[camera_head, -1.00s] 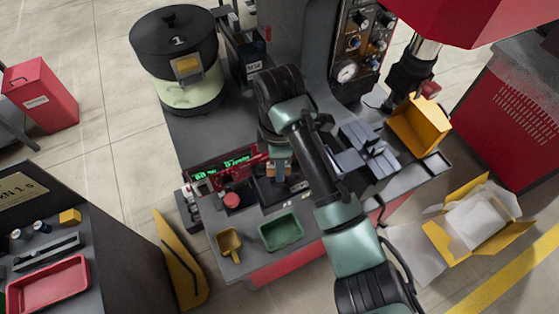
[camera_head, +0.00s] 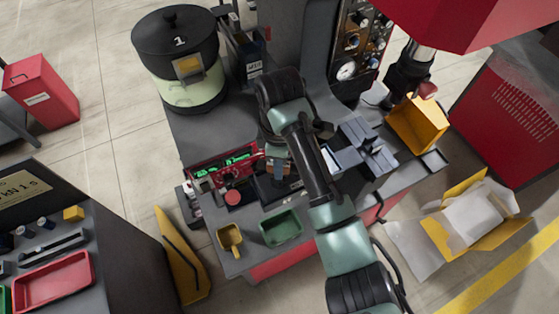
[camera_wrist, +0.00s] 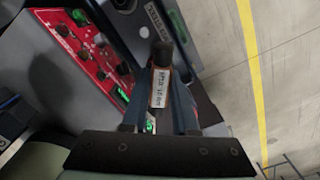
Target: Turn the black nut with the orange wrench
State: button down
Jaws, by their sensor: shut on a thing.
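My gripper (camera_wrist: 163,90) is shut on a narrow thing with a white lettered label (camera_wrist: 160,88), a dark rounded end and a hint of brown-orange at its edges. I cannot tell whether this is the orange wrench. In the head view my gripper (camera_head: 279,168) points down over the workbench, beside the red control panel, and is partly hidden by my arm. I cannot make out the black nut in either view.
The red control panel (camera_head: 222,166) with green displays is left of my gripper. A green tray (camera_head: 281,229) and a small yellow scoop-like bin (camera_head: 230,239) sit at the bench front. A lidded drum (camera_head: 176,60) stands behind; a yellow bin (camera_head: 418,124) is at right.

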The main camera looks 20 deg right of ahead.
jog(key=shift+r+p, duration=0.15)
jog(key=shift+p, duration=0.15)
jog(key=shift+r+p, duration=1.2)
jog(key=shift+r, duration=1.15)
jog(key=shift+d+m, duration=0.1)
jog(key=shift+m, duration=0.2)
